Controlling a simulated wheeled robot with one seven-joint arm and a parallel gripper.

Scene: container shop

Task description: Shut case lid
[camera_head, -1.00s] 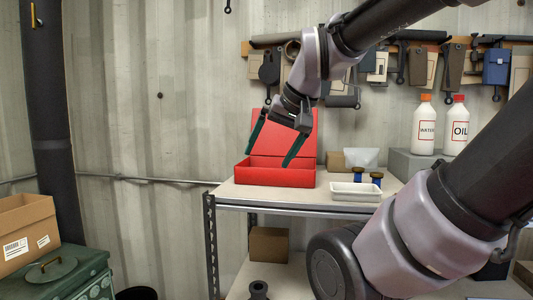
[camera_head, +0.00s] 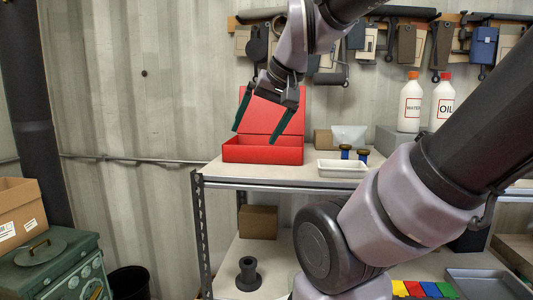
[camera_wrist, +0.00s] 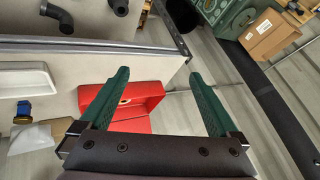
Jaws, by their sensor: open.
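The red case (camera_head: 262,152) sits on the shelf top near its left end. Its lid (camera_head: 283,112) stands raised at the back, so the case is open. My gripper (camera_head: 254,136) is open, its two green fingers pointing down in front of the lid and over the case in the head view. In the wrist view the red case (camera_wrist: 140,97) shows between and beside the fingers of my gripper (camera_wrist: 163,75), closer to the left finger. Nothing is between the fingertips that I can see held. Part of the lid is hidden behind my gripper.
A white tray (camera_head: 342,169) and blue jars with dark gold lids (camera_head: 345,151) stand right of the case. A cardboard box (camera_head: 323,139) and white bottles (camera_head: 411,104) are farther back. Tools hang on the wall above. Left of the shelf is a green stove-like box (camera_head: 48,266).

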